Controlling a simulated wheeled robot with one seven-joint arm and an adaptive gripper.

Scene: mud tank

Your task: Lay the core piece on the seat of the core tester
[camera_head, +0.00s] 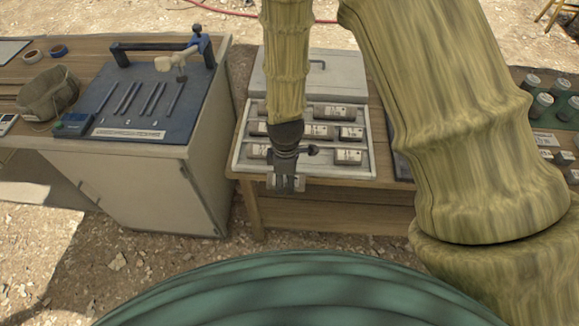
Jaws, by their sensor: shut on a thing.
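My gripper (285,180) points down over the front edge of a white core tray (240,150). It is shut on a small grey core piece (299,183), mostly hidden by the fingers. Several other grey core pieces with pale labels, such as one core piece (348,157), lie in the tray's compartments.
The tray is on a wooden table (330,207). A pale lidded box (318,72) is behind it. A sample bag (47,93) and tape rolls (33,56) lie at far left. Dark jars (541,106) stand at right. A gap separates cabinet and table. My arm covers the centre right.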

